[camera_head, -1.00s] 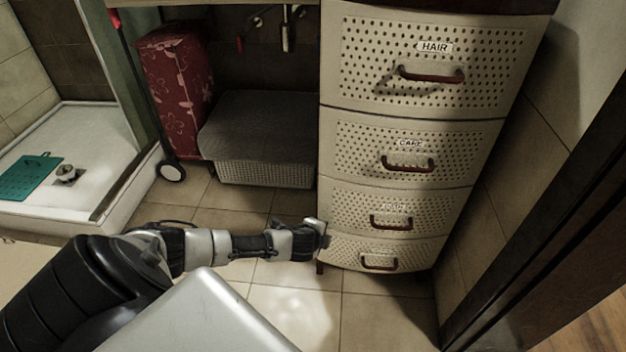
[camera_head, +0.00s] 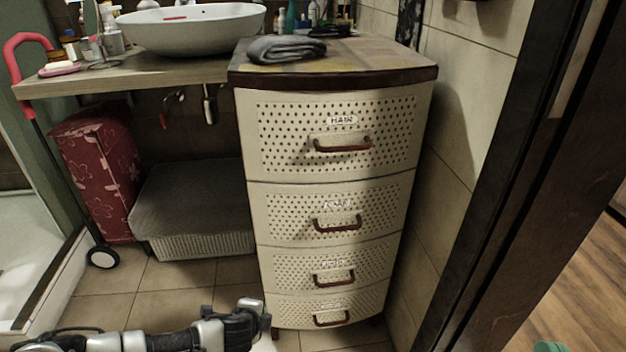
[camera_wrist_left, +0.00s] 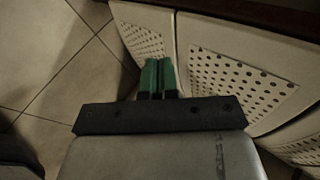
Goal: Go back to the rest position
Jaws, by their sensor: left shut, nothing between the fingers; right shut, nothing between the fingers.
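My left gripper (camera_wrist_left: 158,78) shows in the left wrist view with its two green fingers together and nothing between them. Pale perforated drawer fronts (camera_wrist_left: 220,80) are just beyond the fingers, and I cannot tell the gap. In the head view my left arm comes in low from the left and ends beside the bottom of the drawer cabinet (camera_head: 325,215); its fingers are not visible there. My right gripper (camera_head: 549,347) shows only as a small green tip at the bottom edge, right of the cabinet; it is shut and empty.
All the drawers look closed. A grey towel (camera_head: 285,49) lies on the cabinet top. A white basin (camera_head: 190,30) is on the counter at left. A grey box (camera_head: 195,205) and a red patterned bin (camera_head: 98,165) stand below. A dark door frame (camera_head: 510,170) is close at right.

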